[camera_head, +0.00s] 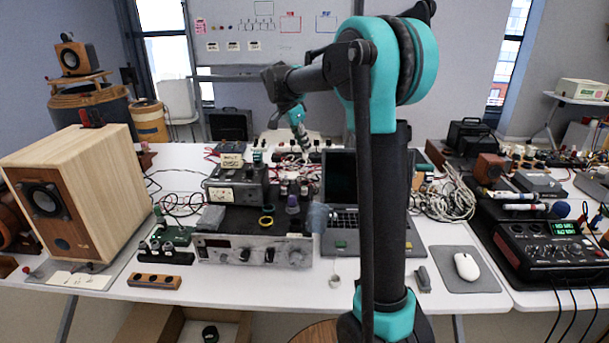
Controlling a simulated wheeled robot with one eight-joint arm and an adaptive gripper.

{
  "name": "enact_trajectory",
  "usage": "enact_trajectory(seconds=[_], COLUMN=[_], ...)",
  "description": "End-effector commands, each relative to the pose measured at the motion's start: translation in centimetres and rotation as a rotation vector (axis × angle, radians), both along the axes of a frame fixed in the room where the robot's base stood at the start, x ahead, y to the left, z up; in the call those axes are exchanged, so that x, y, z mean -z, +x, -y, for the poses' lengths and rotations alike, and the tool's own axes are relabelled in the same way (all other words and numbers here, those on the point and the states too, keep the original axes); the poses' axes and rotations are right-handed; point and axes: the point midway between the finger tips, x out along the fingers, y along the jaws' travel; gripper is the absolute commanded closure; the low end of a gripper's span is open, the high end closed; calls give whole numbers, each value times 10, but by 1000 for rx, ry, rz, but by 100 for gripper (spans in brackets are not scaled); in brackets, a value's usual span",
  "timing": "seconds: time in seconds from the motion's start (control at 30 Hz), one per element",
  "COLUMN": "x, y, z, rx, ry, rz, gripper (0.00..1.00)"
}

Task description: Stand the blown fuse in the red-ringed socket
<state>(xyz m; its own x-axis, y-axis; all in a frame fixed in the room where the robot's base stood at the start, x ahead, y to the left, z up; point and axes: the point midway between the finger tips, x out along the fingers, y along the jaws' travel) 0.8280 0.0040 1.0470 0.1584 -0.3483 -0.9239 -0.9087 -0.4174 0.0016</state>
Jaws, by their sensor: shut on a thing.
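My arm rises at the right of centre, reaches left over the table and bends down. My gripper (304,150) is at its lower end, small and far off against the clutter at the back of the bench. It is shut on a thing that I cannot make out. The silver-fronted unit (255,252) has a black top with a yellow ring (266,222), a purple knob-like piece (292,204) and several small dark cylinders behind it. I cannot pick out a red-ringed socket or tell which piece is the blown fuse.
A wooden speaker (72,195) stands at the left. A small wooden block with holes (155,281) lies at the front edge. An open laptop (342,180) is partly behind my arm. A mouse (466,267) and a black mixer (545,240) are at the right. Cables crowd the back.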

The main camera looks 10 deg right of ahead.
Motion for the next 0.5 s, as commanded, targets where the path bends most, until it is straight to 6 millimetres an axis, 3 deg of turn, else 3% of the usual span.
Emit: enact_trajectory(seconds=[0.2, 0.5], x=[51, 77], y=[0, 0], z=[0, 0], rx=[0, 0], ry=[0, 0], rz=[0, 0], gripper=[100, 100])
